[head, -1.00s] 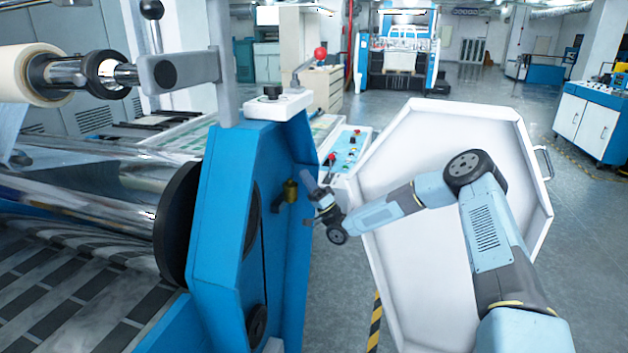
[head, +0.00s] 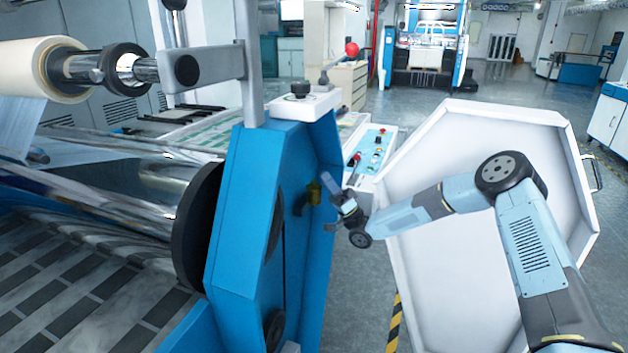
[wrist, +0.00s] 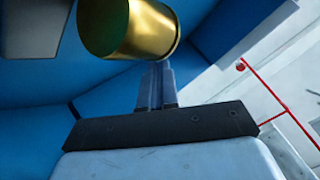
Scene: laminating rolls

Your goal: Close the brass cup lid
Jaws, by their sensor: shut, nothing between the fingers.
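The brass cup (head: 314,191) is small in the head view, on the inner side of the blue machine housing. In the wrist view the brass cup (wrist: 130,28) is large at the top, a shiny gold cylinder with a darker end towards the left. I cannot make out its lid as a separate part or tell its position. My gripper (head: 328,180) is just right of the cup in the head view. In the wrist view my gripper (wrist: 156,72) is shut and empty, its fingertips right at the cup's lower edge; I cannot tell whether they touch.
The blue housing (head: 250,215) stands left of my arm. A white open door panel (head: 470,270) is behind and beside my arm. A control panel (head: 368,150) with buttons lies behind the cup. Rollers (head: 130,175) are at the left.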

